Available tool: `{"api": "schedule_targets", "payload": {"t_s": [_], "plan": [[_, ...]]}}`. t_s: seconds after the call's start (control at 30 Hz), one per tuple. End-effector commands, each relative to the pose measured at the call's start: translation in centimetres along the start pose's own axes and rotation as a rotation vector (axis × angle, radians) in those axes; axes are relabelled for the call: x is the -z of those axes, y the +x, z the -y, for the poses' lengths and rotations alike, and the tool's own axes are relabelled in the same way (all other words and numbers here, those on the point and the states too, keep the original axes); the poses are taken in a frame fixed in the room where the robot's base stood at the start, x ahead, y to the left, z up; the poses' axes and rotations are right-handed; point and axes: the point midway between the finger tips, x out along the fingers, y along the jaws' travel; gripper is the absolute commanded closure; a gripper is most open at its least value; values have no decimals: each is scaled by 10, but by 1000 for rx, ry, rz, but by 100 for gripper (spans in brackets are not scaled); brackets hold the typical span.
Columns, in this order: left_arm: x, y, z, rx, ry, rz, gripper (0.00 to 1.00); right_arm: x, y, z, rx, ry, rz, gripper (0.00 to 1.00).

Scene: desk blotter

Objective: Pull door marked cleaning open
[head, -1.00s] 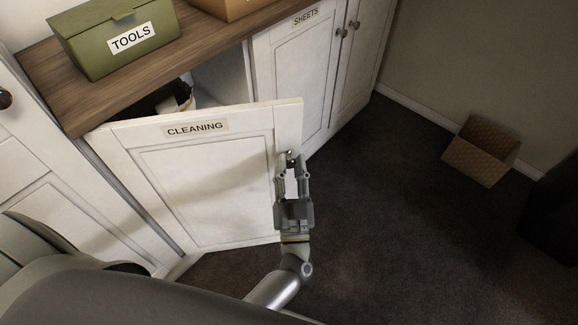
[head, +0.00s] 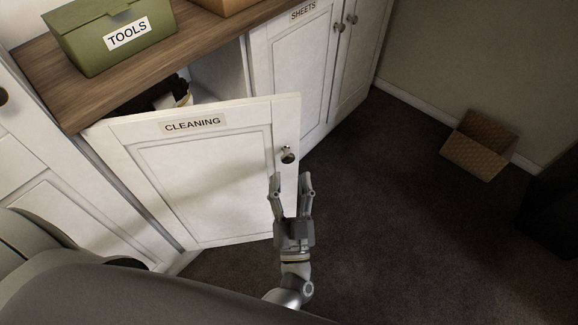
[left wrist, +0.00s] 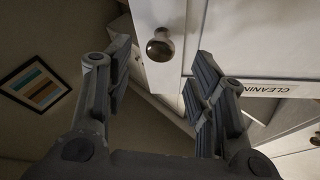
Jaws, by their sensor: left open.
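The white door marked CLEANING (head: 205,175) stands swung out from the cabinet, with its label near the top edge. Its round metal knob (head: 288,155) is at the upper right of the door. My left gripper (head: 291,183) is open and empty, just below the knob and apart from it. In the left wrist view the knob (left wrist: 160,45) lies ahead, between and beyond the spread fingers of the left gripper (left wrist: 158,72). The door's label (left wrist: 266,88) shows at the right there. My right gripper is not in view.
A green TOOLS box (head: 112,38) stands on the wooden top (head: 55,85). Dark contents show inside the opened cabinet. The SHEETS door (head: 295,75) is closed. A woven box (head: 478,145) sits by the wall. The dark floor (head: 390,220) right of the door is clear.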

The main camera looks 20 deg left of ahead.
Motion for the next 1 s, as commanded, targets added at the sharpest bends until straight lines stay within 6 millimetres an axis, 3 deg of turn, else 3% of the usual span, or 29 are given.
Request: {"api": "schedule_targets", "payload": {"t_s": [0.2, 0.47, 0.67, 0.87, 1.0], "plan": [[0, -23, -1, -2, 0, 1, 49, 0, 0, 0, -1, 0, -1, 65], [0, -25, 0, -1, 0, -1, 49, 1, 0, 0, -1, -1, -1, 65], [-7, -25, -9, -59, -11, 9, 72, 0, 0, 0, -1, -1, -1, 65], [-49, -41, -53, -351, -67, 109, 98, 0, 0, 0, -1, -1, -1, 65], [-96, -70, -80, -580, -99, 265, 100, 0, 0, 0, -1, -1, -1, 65]]}}
